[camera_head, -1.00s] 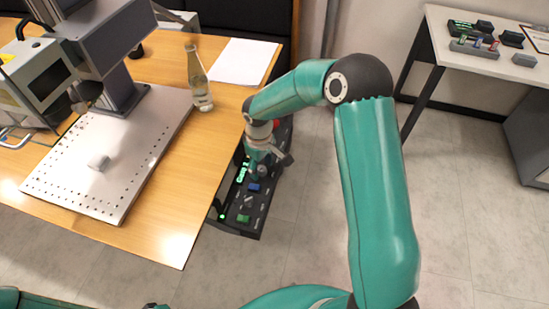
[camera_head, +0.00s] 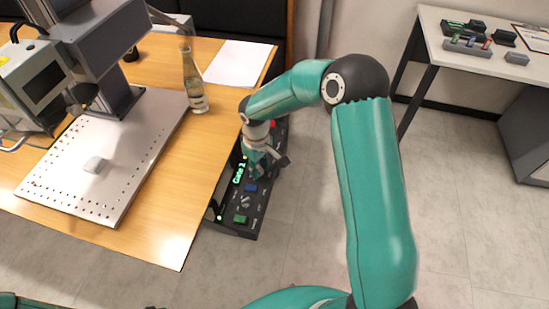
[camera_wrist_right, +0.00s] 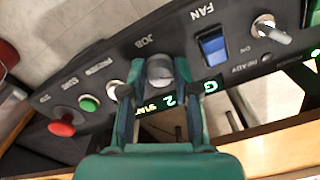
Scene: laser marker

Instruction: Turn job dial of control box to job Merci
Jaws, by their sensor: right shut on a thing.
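The dark control box (camera_head: 236,222) sits low beside the wooden table's right edge. Its job dial (camera_wrist_right: 160,70), a grey knob under the JOB label, shows in the wrist view between my right fingers. My right gripper (camera_wrist_right: 156,82) is shut on this dial, with a finger on each side. In the head view my right gripper (camera_head: 256,174) points down onto the box. The green display (camera_wrist_right: 185,98) is partly hidden by a finger; a "G" and a "2" show in the wrist view. My left gripper's jaws do not show.
On the box are a blue FAN switch (camera_wrist_right: 213,48), an ON knob (camera_wrist_right: 270,30), a green button (camera_wrist_right: 89,103) and a red button (camera_wrist_right: 62,126). A bottle (camera_head: 194,82) and a metal plate (camera_head: 125,140) are on the table. Floor right of the box is clear.

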